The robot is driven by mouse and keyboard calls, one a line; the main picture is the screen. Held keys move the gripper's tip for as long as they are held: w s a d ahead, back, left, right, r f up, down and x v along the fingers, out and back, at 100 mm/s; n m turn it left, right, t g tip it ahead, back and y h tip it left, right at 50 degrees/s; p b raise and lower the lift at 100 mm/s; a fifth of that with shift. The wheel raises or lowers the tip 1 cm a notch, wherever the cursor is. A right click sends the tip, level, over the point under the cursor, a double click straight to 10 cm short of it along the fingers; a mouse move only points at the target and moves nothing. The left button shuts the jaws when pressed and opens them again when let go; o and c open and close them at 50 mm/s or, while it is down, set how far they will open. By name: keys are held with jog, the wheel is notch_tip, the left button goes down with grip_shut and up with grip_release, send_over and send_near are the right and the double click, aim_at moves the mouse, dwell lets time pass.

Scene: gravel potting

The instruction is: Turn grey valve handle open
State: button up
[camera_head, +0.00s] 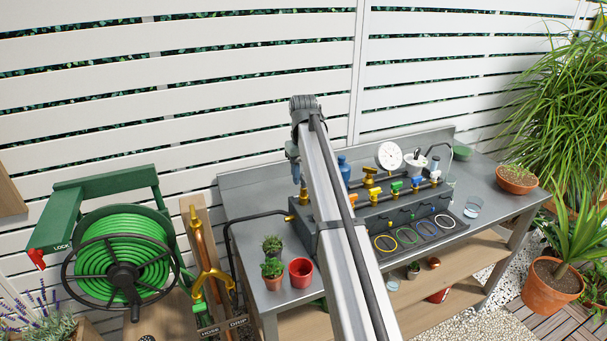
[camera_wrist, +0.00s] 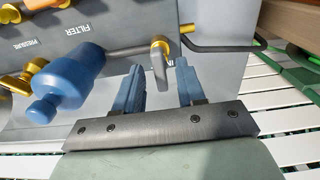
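In the wrist view, a short grey lever (camera_wrist: 160,72), which looks like the grey valve handle, hangs from a brass collar on the grey pipe. My gripper (camera_wrist: 159,70) is open, with one blue finger on each side of the lever. A gap shows between the lever and each finger; I cannot tell whether the lever is as deep as the fingertips. In the head view my gripper (camera_head: 293,165) is partly seen at the left end of the grey manifold box (camera_head: 340,222). My arm hides much of that area, and the handle is not clear there.
A blue filter bowl (camera_wrist: 70,75) is close left of the fingers in the wrist view. A black hose (camera_head: 255,216) leaves the manifold's left end. A red pot (camera_head: 300,272) sits at the bench front.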

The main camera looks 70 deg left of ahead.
notch_tip(320, 180, up, 14)
dwell(0.7)
jog(key=shift+w+f, duration=0.1)
jog(key=shift+f, duration=0.05)
dwell(0.4)
